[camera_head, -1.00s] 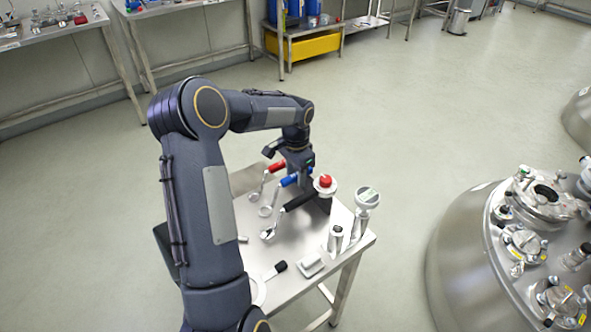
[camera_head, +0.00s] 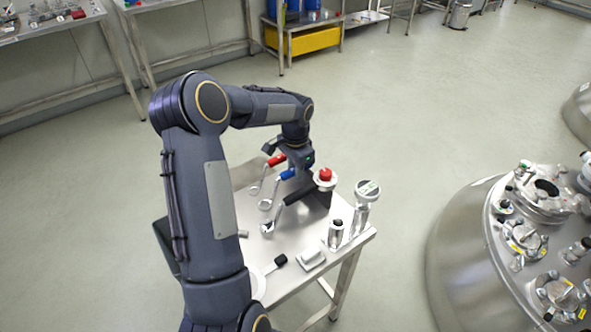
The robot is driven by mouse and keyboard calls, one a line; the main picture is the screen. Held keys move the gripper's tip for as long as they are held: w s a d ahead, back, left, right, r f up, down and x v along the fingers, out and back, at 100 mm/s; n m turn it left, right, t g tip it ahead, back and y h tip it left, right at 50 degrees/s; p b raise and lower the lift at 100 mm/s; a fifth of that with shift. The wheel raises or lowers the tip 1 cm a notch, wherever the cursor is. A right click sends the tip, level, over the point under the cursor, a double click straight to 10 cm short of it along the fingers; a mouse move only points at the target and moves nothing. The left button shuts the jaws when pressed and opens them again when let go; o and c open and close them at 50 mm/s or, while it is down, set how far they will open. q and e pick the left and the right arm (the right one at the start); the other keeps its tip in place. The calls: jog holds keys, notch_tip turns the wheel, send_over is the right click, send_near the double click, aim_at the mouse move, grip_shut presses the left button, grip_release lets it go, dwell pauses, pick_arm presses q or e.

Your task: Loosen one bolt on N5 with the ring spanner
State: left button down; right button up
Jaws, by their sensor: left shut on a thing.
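My left gripper (camera_head: 296,170) is over the far part of the steel trolley, shut at the blue handle of a ring spanner (camera_head: 265,204). The spanner's ring end points toward the near left; I cannot tell whether it is clear of the rack or the top. A red-handled spanner (camera_head: 255,190) lies to its left and a black-handled spanner (camera_head: 268,228) to its right. The steel vessel (camera_head: 455,245) stands at the right, with several bolted nozzles (camera_head: 526,237) on its lid. I cannot read which is N5. My right gripper is not in view.
The trolley (camera_head: 295,292) also holds a red-topped part (camera_head: 325,176), a gauge-like instrument (camera_head: 366,200), a metal cylinder (camera_head: 336,234), a small block (camera_head: 312,258) and a black-handled tool (camera_head: 279,261). Open floor (camera_head: 410,140) lies between trolley and vessel. Benches line the back.

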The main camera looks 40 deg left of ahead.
pick_arm(q)
notch_tip(320, 180, up, 7)
jog(key=p, duration=0.5)
jog(key=shift+r+p, duration=0.1)
jog(key=shift+p, duration=0.2)
jog(key=shift+s, duration=0.1)
dwell(1.3)
